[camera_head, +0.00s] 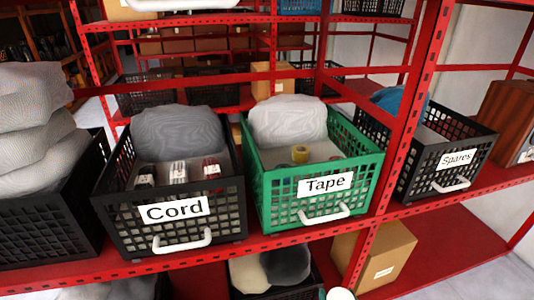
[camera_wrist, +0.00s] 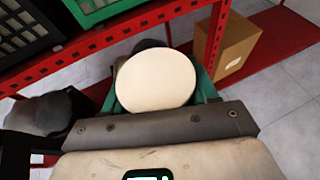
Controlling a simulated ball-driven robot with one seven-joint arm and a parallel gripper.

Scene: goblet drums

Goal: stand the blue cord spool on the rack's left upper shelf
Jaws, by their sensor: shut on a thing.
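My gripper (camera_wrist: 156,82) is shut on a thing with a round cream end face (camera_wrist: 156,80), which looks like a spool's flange. Green fingers show on both sides of it. Its side and any blue cord are hidden. In the head view a pale round end (camera_head: 340,293) shows at the bottom edge, in front of and below the crate shelf. The red rack (camera_head: 395,145) has a shelf left of its front post, with a front edge (camera_head: 200,253). That shelf holds a black crate labelled Cord (camera_head: 170,240) and a green crate labelled Tape (camera_head: 318,215).
Small spools (camera_head: 178,172) lie in the Cord crate. A grey sack (camera_head: 178,130) and a pale sack (camera_head: 287,120) sit behind the crates' contents. A black Spares crate (camera_head: 440,180) stands right of the post. A cardboard box (camera_head: 385,255) sits lower; red shelf beside it is bare.

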